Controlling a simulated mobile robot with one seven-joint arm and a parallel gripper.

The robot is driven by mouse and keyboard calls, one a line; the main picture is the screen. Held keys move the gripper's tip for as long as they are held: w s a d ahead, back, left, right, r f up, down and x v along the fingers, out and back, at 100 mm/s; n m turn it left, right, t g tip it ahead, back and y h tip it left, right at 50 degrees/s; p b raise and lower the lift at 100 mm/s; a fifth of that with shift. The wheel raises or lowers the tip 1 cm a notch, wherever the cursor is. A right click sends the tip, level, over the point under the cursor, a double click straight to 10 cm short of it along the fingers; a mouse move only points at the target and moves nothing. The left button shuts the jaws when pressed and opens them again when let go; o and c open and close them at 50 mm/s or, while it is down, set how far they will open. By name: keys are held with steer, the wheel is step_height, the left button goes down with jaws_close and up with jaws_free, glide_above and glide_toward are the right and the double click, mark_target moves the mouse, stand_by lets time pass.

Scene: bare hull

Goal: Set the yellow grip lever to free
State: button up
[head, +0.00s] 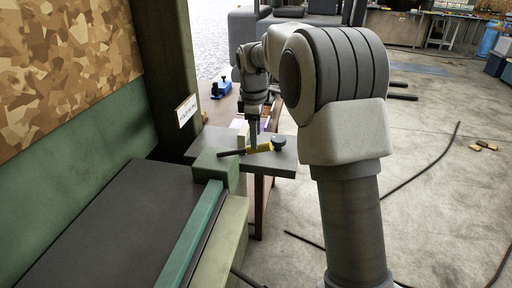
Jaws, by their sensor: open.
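The yellow grip lever (262,148) lies across a grey plate at the end of a green bench. Its dark bar reaches left from the yellow part, and a dark green knob (279,142) is close to its right end. My gripper (254,142) points down at the lever, with its fingertips at or just over the yellow part. It is open, but the far finger is hard to make out. I cannot tell whether it touches the lever. The lever's setting cannot be read from here.
The grey plate (283,160) sticks out beyond the green bench (90,225). A white label (187,110) is on the dark post behind. A blue tool (221,88) lies on a brown table farther back.

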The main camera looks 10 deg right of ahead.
mark_target(244, 151)
steer(key=shift+w+d+f, duration=0.1)
steer(key=shift+w+f, duration=0.15)
steer(key=shift+f, duration=0.9)
steer(key=shift+w+f, duration=0.2)
steer(key=shift+f, duration=0.95)
jaws_close()
